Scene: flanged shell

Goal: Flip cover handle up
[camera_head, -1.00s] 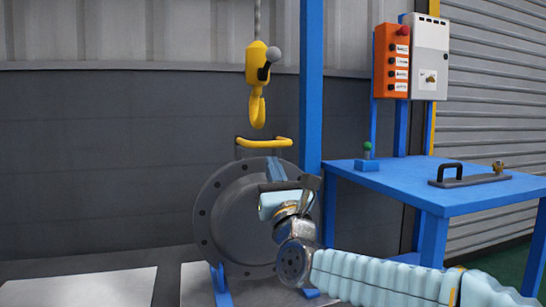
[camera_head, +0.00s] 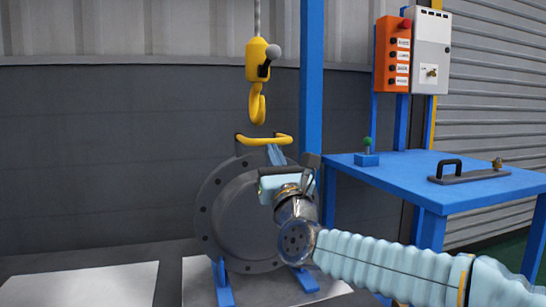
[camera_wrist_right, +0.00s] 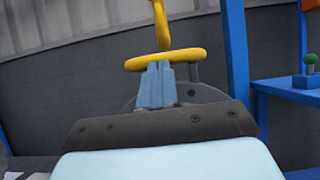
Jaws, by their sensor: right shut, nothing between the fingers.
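The cover is a round grey flanged disc (camera_head: 222,210) with bolt holes around its rim, standing upright in the head view. Its yellow handle (camera_head: 247,141) stands above the top edge on dark legs. My right gripper (camera_head: 275,153) is shut and empty, with blue fingers pointing up just below the handle bar. In the right wrist view the handle (camera_wrist_right: 135,64) lies across the picture at the tips of the blue fingers (camera_wrist_right: 157,82). I cannot tell whether they touch. My right arm hides the right part of the cover. My left gripper is not in view.
A yellow crane hook (camera_head: 257,105) hangs just above the handle. A blue post (camera_head: 311,80) stands close on the right. A blue table (camera_head: 400,167) holds a black-handled plate (camera_head: 470,176). Blue supports (camera_head: 222,284) stand below the cover. The left side is free.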

